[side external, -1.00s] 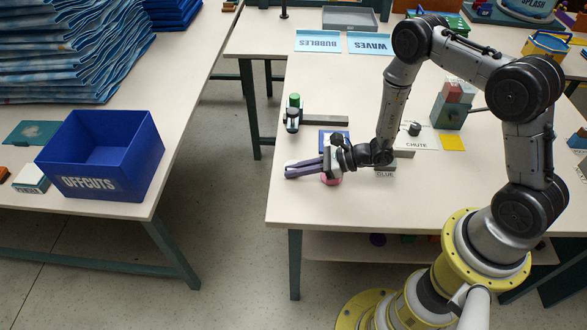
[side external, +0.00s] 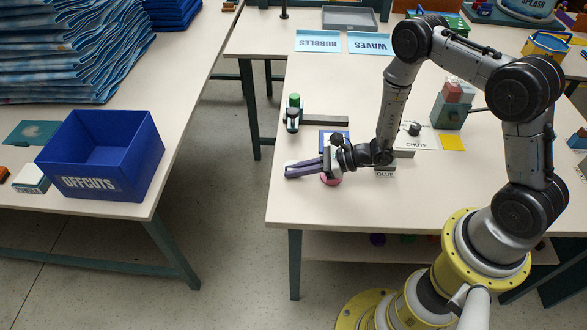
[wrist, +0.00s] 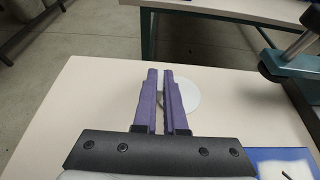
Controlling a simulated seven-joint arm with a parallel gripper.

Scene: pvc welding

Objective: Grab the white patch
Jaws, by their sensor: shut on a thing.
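The white patch (wrist: 190,95) is a flat round disc in the wrist view. It shows mostly to the right of my right finger, and my fingers hide part of it. My gripper (wrist: 160,75) has two purple fingers, closed to a narrow gap on the patch's edge. In the side external view my gripper (side external: 287,171) is low over the near left part of the table, with a little white of the patch (side external: 291,163) beside the fingertips.
A pink round item (side external: 331,180) sits under my fingers. A blue OFFCUTS bin (side external: 140,165) stands on the left table, across a floor gap.

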